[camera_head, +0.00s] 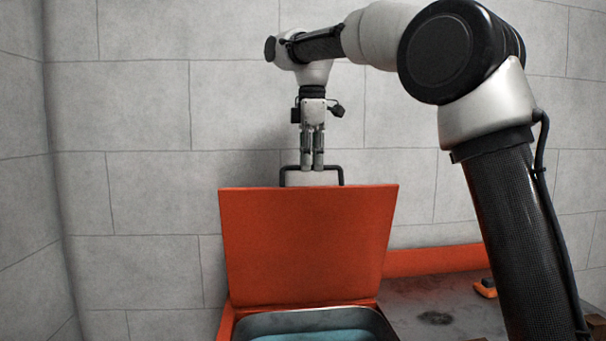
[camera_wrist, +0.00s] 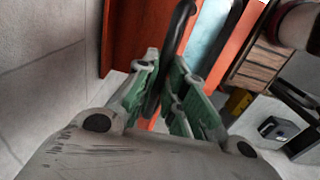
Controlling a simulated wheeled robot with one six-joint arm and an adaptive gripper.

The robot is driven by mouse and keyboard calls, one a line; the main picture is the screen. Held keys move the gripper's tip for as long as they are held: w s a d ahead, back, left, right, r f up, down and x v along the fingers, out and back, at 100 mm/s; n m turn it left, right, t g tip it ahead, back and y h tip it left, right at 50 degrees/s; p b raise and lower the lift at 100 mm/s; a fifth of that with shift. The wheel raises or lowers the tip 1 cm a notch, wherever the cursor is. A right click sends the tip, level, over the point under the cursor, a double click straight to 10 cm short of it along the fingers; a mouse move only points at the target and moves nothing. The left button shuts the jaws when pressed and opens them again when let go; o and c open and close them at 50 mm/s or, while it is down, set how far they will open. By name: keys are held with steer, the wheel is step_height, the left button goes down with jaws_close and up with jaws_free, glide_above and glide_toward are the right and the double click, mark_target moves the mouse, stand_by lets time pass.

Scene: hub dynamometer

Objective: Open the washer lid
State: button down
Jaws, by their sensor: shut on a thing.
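The washer lid (camera_head: 307,246) is an orange panel that stands raised, nearly upright, at the back of the washer. A dark bar handle (camera_head: 342,177) runs along its top edge. The washer's grey tub (camera_head: 310,322) shows below, with blue liquid or lining inside. My gripper (camera_head: 312,167) points down from above and is shut on the lid handle. In the wrist view, the green-padded fingers (camera_wrist: 166,104) close around the dark handle (camera_wrist: 178,32), with the orange lid (camera_wrist: 133,30) beyond it.
A grey stone-like wall stands close behind the lid and to the left. A grey worktop (camera_head: 440,305) with an orange back edge (camera_head: 435,260) lies to the right. A small orange object (camera_head: 485,288) rests on it. The wrist view shows a wooden block stack (camera_wrist: 258,65).

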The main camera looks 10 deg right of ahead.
steer(key=shift+w+f, duration=0.1)
steer(key=shift+w, duration=1.9)
steer(key=c, duration=1.6)
jaws_free()
steer(key=shift+w+f, duration=0.1)
steer(key=shift+o, duration=0.6)
steer(key=shift+r, duration=0.25)
step_height(320, 180, up, 7)
steer(key=shift+d+r, duration=0.1)
steer(key=shift+r, duration=0.05)
